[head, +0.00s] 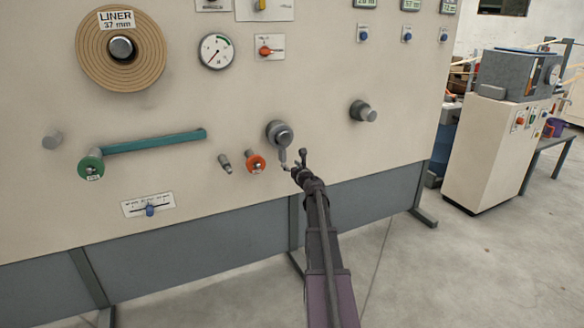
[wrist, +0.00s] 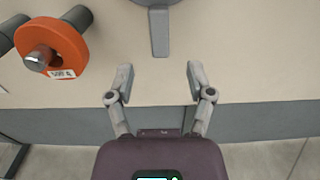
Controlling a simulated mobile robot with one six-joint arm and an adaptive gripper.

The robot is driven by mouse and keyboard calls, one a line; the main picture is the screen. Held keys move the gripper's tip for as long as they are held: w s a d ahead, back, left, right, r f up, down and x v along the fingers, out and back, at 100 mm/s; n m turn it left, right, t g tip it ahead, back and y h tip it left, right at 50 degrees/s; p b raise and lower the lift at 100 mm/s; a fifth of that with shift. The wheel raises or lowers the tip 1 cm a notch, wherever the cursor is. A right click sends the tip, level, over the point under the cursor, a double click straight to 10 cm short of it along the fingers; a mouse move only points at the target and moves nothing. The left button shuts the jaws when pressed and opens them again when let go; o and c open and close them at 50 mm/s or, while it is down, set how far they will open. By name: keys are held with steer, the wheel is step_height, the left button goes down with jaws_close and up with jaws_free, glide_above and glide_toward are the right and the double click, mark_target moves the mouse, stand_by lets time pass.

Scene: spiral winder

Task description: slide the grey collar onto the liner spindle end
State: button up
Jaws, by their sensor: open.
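A grey round piece with a narrow tab hanging down, which looks like the grey collar (head: 279,133), sits on the machine's front panel; only its lower edge and tab (wrist: 160,32) show in the wrist view. The liner spindle end (head: 121,47) sticks out of the brown liner roll (head: 151,62) at the upper left, under a "LINER 37 mm" sign. My gripper (head: 293,161) is open and empty, just below the grey piece. In the wrist view its two fingertips (wrist: 159,74) are spread, with the tab's lower end centred just beyond them; contact does not show.
An orange collar (head: 256,163) sits on a peg left of my gripper. A green collar (head: 91,167) with a teal bar (head: 155,142) is further left. A grey knob (head: 363,111) sticks out to the right. A dial gauge (head: 216,51) lies between gripper and liner roll.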

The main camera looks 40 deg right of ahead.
mark_target(284, 157)
steer(key=shift+x, duration=3.65)
jaws_close()
steer(key=c, duration=0.7)
jaws_free()
jaws_close()
steer(key=shift+r+p, duration=0.3)
steer(key=shift+r, duration=0.05)
